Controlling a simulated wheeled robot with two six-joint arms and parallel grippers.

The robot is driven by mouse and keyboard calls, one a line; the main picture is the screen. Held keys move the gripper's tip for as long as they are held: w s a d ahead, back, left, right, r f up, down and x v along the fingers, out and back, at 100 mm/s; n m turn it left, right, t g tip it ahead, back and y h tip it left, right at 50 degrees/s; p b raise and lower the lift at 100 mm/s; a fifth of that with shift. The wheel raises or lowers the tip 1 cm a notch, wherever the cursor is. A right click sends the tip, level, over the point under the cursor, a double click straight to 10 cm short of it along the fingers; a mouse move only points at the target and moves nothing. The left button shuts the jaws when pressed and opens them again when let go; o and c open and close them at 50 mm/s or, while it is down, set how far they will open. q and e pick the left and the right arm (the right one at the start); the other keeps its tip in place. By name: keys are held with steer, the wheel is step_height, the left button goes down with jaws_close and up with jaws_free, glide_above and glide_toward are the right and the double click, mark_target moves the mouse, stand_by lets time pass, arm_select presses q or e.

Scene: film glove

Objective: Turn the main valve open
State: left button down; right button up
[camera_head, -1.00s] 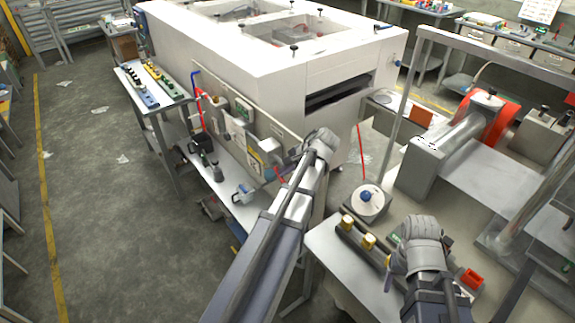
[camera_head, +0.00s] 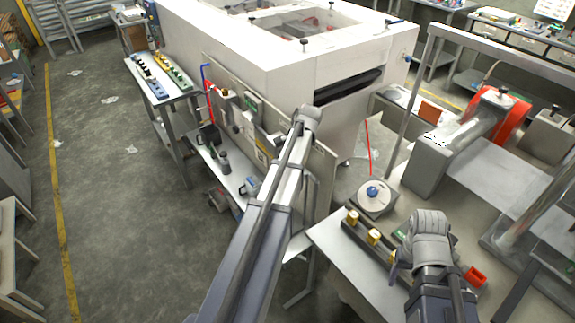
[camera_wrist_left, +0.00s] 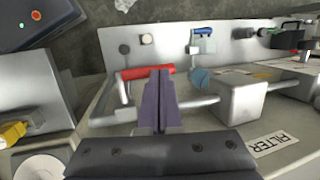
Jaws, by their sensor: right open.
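A valve panel (camera_head: 236,108) stands upright along the white machine's near side, with pipes and small fittings on it. In the left wrist view, a red bar-like handle (camera_wrist_left: 137,73) lies across a grey pipe. A round blue part (camera_wrist_left: 200,78) is to its right. Which of these belongs to the main valve I cannot tell. My left gripper (camera_wrist_left: 161,72) has its fingers together, with the tips in front of the red handle; contact is unclear. In the head view my left arm hides its fingertips. My right gripper (camera_head: 428,222) is open above the right-hand table, its fingertips largely hidden.
A label reading FILTER (camera_wrist_left: 272,143) is beside a grey box (camera_wrist_left: 237,92). The white machine (camera_head: 260,45) stands behind the panel. A round grey part with a blue knob (camera_head: 373,190) and yellow-topped parts (camera_head: 374,236) are near my right gripper. The left floor is mostly clear.

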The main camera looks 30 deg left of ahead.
arm_select(q)
steer(key=shift+f, duration=0.1)
stand_by(0.6)
steer(key=shift+s+d+f, duration=0.2)
steer(key=shift+s+d, duration=0.25)
steer(key=shift+d, duration=0.25)
steer(key=shift+d+r, duration=0.1)
steer(key=w+r+p, duration=0.3)
steer(key=r+p, duration=1)
steer(key=r, duration=0.1)
steer(key=shift+w+a, duration=0.2)
steer(key=shift+a, duration=0.15)
steer(key=shift+f, duration=0.1)
